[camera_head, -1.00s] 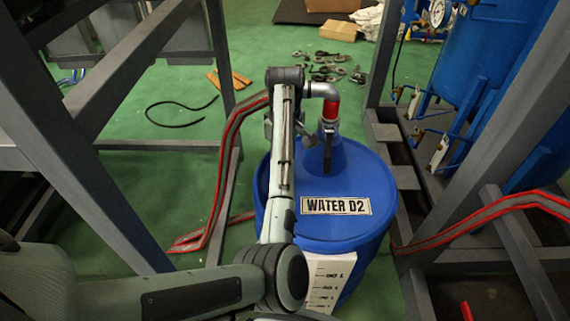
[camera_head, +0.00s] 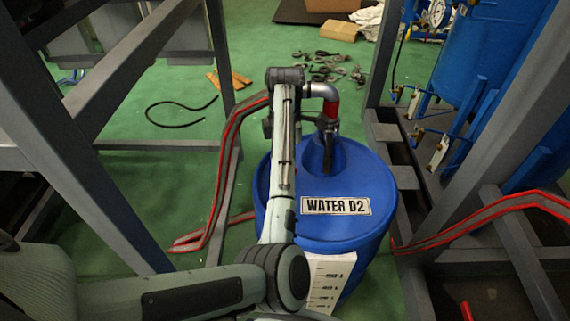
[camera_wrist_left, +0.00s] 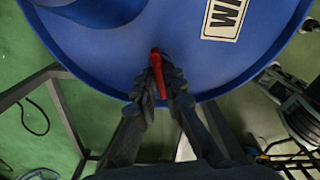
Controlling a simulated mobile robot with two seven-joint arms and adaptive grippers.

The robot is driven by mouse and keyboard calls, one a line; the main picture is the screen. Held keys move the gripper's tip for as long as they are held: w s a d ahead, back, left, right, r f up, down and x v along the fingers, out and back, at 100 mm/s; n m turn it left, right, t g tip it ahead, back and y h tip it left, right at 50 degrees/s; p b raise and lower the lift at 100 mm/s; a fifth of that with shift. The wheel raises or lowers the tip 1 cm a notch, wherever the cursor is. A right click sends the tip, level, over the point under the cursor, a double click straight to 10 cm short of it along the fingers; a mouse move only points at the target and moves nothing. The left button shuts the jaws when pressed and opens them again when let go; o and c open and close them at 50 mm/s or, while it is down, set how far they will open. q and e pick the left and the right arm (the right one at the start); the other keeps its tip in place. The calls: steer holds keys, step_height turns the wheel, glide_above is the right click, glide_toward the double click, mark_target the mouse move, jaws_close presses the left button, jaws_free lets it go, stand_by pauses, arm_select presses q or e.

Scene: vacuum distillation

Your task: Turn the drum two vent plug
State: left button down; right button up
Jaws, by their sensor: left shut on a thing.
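The blue drum (camera_head: 345,225) labelled "WATER D2" stands upright on the green floor in the head view. The red vent plug (camera_wrist_left: 158,70) shows in the left wrist view as a narrow upright bar near the drum's rim. My left gripper (camera_wrist_left: 161,80) has its dark fingers closed on either side of this bar. In the head view, my left gripper (camera_head: 328,150) points down at the far part of the drum top, and the plug cannot be made out there. My right gripper is not in view.
Grey steel frames (camera_head: 90,190) stand left and right of the drum. A red-edged cable (camera_head: 222,165) runs close to its left side, and another (camera_head: 480,215) to the right. Blue tanks (camera_head: 465,60) with valves stand at right.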

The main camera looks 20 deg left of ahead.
arm_select(q)
steer(key=shift+a+r+n, duration=0.1)
steer(key=shift+a+n, duration=0.05)
steer(key=shift+n, duration=1.05)
steer(key=c, duration=1.6)
jaws_free()
